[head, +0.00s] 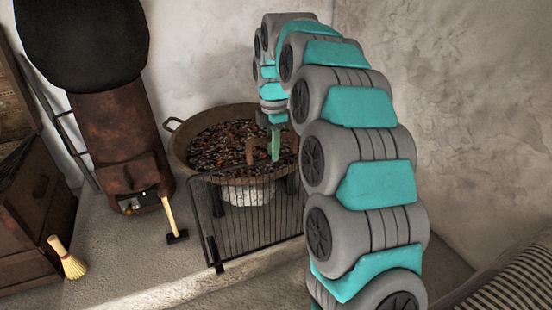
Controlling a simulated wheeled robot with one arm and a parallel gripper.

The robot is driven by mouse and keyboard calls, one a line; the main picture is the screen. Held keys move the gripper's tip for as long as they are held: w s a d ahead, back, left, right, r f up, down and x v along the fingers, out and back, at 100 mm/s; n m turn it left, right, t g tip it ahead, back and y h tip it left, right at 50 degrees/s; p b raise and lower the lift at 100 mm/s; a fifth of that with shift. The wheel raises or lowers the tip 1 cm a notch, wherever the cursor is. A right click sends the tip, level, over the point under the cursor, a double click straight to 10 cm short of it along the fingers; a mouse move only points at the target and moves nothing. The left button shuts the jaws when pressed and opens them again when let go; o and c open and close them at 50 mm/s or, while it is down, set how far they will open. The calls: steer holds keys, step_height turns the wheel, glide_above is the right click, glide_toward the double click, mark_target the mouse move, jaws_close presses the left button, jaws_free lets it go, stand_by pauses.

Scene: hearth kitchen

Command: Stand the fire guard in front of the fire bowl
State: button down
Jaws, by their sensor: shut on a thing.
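The fire guard (240,225) is a black wire panel with thin upright bars and a brown handle at its top. It appears upright, in front of the fire bowl and overlapping its lower part in the head view. I cannot tell whether its feet touch the floor. The fire bowl (180,150) is a wide, rusty round bowl full of dark and orange embers. My gripper (275,147) reaches down over the bowl's near side and is shut on the fire guard at its handle. My arm hides the guard's right end and part of the bowl.
A pale hearth edge (180,290) runs along the front. A rusty stove (120,140) stands left of the bowl, with a wooden-handled tool (171,218) before it. A striped item (510,280) is at lower right.

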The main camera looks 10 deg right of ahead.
steer(key=shift+w+d+f+b, duration=0.1)
steer(key=shift+w+d+f, duration=0.05)
steer(key=shift+f, duration=0.4)
steer(key=shift+w+d+f+b, duration=0.1)
steer(key=shift+d+f, duration=0.05)
steer(key=shift+f, duration=0.45)
steer(key=shift+w+d+f+b, duration=0.1)
steer(key=shift+w+d+f, duration=0.05)
steer(key=shift+f, duration=0.4)
steer(key=c, duration=0.8)
jaws_free()
steer(key=shift+f, duration=0.1)
steer(key=shift+o, duration=0.2)
steer(key=r, duration=0.4)
steer(key=r+p, duration=0.1)
steer(key=r, duration=0.7)
steer(key=shift+s, duration=0.35)
